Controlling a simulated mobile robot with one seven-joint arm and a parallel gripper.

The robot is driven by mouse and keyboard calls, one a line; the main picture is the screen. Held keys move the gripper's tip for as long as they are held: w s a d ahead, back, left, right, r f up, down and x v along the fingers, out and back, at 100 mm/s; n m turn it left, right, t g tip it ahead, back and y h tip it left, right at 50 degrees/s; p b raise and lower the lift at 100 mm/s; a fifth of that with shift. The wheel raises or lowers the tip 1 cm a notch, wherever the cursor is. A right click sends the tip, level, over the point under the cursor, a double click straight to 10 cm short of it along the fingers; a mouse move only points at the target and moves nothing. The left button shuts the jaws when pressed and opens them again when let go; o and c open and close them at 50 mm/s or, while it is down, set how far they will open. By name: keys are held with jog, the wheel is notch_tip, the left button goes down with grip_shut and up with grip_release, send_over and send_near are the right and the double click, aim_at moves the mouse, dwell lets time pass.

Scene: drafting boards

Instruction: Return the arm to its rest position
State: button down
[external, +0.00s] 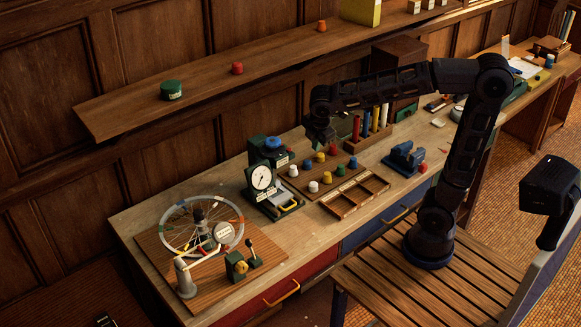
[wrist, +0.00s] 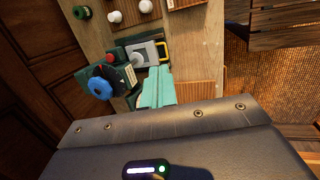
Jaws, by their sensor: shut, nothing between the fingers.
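My arm rises from its base on a slatted wooden platform, bends at a high elbow and reaches left over the workbench (external: 150,225). My gripper (external: 320,136) hangs at the end of the forearm, above the bench near the board of coloured knobs. In the wrist view my gripper (wrist: 157,70) shows as two pale teal fingers, pressed together with nothing held. Beyond them are a green device with a blue knob (wrist: 99,86) and a grey plate with a yellow handle (wrist: 163,50). The fingers hide part of the bench.
A dial gauge (external: 262,178), a board of coloured knobs (external: 326,162), an open divided tray (external: 372,184) and a blue vise (external: 405,157) stand on the bench. A spoked wheel (external: 162,231) is at the left. A wall shelf (external: 200,82) runs behind. Air above the bench's left end is clear.

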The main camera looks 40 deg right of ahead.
jog(key=s+d+m, duration=0.4)
jog(key=d+m, duration=0.2)
jog(key=d, duration=0.2)
jog(key=s+d+f+m+t+y, duration=0.1)
jog(key=s+d+m, duration=0.4)
jog(key=d, duration=0.3)
jog(key=s+d+m, duration=0.5)
jog(key=d+m, duration=0.1)
jog(key=d, duration=0.2)
jog(key=shift+d+f+m+t+y, duration=0.3)
jog(key=shift+d+m+t, duration=0.05)
jog(key=shift+m+t, duration=0.05)
